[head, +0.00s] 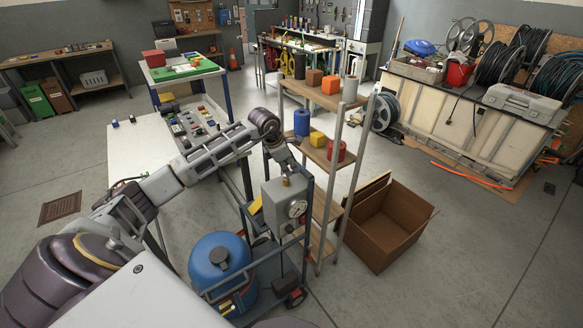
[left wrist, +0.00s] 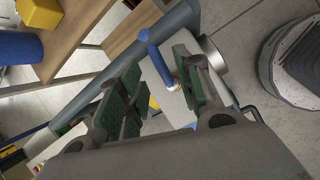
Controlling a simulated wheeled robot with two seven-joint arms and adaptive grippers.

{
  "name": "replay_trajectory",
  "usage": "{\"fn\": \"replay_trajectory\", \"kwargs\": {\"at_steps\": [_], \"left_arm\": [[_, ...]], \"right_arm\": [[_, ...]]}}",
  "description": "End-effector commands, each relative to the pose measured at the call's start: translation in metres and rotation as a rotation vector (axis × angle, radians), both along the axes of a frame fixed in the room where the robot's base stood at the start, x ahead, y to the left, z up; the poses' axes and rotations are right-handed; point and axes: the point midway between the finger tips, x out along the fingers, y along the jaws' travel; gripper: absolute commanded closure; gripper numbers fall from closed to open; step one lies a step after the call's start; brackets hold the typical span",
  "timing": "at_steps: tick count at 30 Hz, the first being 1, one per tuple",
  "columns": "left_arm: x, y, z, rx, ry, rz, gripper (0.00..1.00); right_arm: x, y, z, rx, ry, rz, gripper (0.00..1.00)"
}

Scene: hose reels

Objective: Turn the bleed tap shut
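The bleed tap's blue lever (left wrist: 154,58) shows in the left wrist view, on a small brass fitting on top of a grey box (left wrist: 176,106). The lever lies between the two green-padded fingers of my left gripper (left wrist: 160,90), which are apart; I cannot tell whether either touches it. In the head view my left gripper (head: 285,163) points down just above the grey gauge box (head: 283,207), with a brass piece (head: 287,181) on its top. The blue lever is not discernible there, probably hidden by the gripper. My right gripper is not in view.
The box stands on a cart with a blue tank (head: 218,258). A wooden shelf rack (head: 322,153) with coloured blocks stands close behind and right of the gripper. An open cardboard box (head: 385,225) is on the floor to the right. A white table (head: 140,150) stands left.

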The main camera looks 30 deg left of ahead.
Motion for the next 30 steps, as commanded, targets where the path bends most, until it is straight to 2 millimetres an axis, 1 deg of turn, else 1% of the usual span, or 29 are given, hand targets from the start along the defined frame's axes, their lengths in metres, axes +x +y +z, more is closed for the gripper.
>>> {"fn": "replay_trajectory", "kwargs": {"at_steps": [3, 9, 20, 28, 30], "left_arm": [[0.005, -0.002, -0.009, -0.003, -0.001, 0.001, 0.65], [0.009, -0.003, -0.020, 0.000, 0.000, 0.000, 0.65], [0.010, -0.003, -0.022, 0.000, 0.000, 0.000, 0.65], [0.010, -0.002, -0.022, 0.003, -0.001, 0.001, 1.00], [0.010, -0.001, -0.021, 0.003, -0.002, 0.002, 1.00]], "right_arm": [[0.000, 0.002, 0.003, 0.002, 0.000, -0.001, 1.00], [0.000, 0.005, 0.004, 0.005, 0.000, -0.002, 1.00], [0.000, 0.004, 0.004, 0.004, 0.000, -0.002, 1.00], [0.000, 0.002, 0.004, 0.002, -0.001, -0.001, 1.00], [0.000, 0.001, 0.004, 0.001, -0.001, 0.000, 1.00]]}}
